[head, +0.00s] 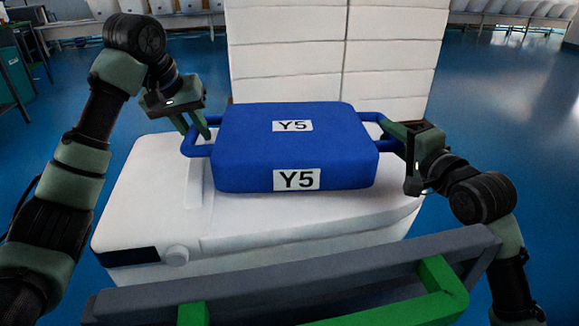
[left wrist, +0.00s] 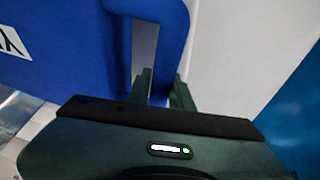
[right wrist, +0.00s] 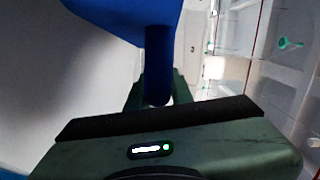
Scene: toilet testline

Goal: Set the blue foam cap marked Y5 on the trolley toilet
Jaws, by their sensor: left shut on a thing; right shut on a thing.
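The blue foam cap (head: 295,150) marked Y5 is over the white toilet (head: 290,228) in the head view. I cannot tell whether it rests on the toilet or hangs just above it. My left gripper (head: 200,133) is shut on the cap's left handle, which also shows in the left wrist view (left wrist: 172,30). My right gripper (head: 395,135) is shut on the right handle, which shows in the right wrist view (right wrist: 158,60). The cap's underside is hidden.
A grey trolley bar (head: 300,270) with green parts (head: 440,285) lies in front of the toilet. A stack of white boxes or panels (head: 335,50) stands behind the cap. More white toilets line the far wall. Blue floor is open on both sides.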

